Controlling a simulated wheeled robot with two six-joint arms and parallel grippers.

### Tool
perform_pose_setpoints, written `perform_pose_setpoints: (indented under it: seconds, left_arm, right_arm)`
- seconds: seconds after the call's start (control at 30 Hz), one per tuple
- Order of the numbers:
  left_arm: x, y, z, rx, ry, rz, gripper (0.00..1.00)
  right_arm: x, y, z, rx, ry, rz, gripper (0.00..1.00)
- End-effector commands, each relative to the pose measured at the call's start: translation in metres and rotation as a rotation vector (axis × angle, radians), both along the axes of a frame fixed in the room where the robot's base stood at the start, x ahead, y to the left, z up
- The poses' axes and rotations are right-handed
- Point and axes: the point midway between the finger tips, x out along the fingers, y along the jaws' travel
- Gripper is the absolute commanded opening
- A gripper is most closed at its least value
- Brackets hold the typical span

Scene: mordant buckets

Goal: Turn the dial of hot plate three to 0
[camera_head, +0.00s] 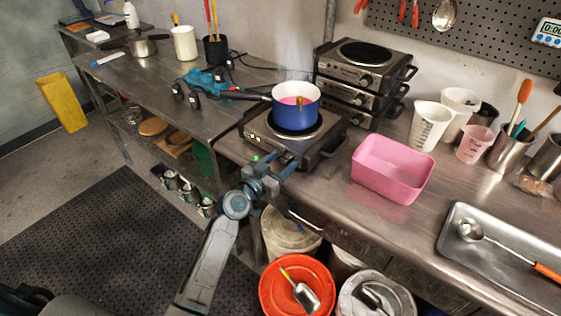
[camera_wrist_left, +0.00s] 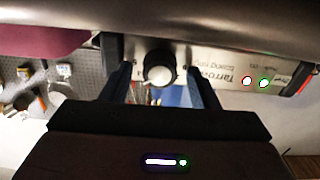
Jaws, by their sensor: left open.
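A hot plate (camera_head: 333,139) stands on the steel bench with a blue pot (camera_head: 296,112) of pink liquid on top. My left gripper (camera_head: 272,165) is at its front panel and covers the dial in the head view. In the left wrist view the black dial (camera_wrist_left: 158,67) with a pale mark shows between the two fingers of my open left gripper (camera_wrist_left: 160,88). The fingers are on either side of it; I cannot tell whether they touch it. Red and green lights (camera_wrist_left: 256,82) glow beside it on the panel. The dial's number is not readable. My right gripper is out of view.
Stacked hot plates (camera_head: 362,78) stand behind. A pink tub (camera_head: 392,168) is to the right, with cups and a steel tray (camera_head: 455,225) beyond. Blue tools (camera_head: 205,80) and cables lie to the left. An orange-red bucket (camera_head: 275,293) is below the bench.

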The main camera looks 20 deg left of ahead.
Motion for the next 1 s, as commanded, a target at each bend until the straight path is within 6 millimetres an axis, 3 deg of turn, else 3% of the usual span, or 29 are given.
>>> perform_pose_setpoints:
  seconds: [0.17, 0.4, 0.43, 0.77, 1.0]
  left_arm:
    - [0.0000, 0.0000, -0.0004, -0.001, 0.000, 0.000, 0.55]
    - [-0.0003, 0.0001, -0.0005, -0.001, 0.001, 0.000, 0.12]
    - [-0.0003, 0.0002, -0.0005, -0.001, 0.001, 0.000, 0.10]
    - [-0.0004, 0.0002, -0.0008, -0.044, 0.017, 0.000, 0.10]
    - [-0.0003, 0.0005, -0.0010, -0.180, 0.066, 0.000, 0.10]
  right_arm:
    - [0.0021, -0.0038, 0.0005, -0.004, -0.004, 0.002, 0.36]
    - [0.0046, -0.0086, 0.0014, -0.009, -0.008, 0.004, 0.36]
    - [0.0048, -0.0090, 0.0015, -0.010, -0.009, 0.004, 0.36]
    - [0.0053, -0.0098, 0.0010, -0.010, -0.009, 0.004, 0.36]
    - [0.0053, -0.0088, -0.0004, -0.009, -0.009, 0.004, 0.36]
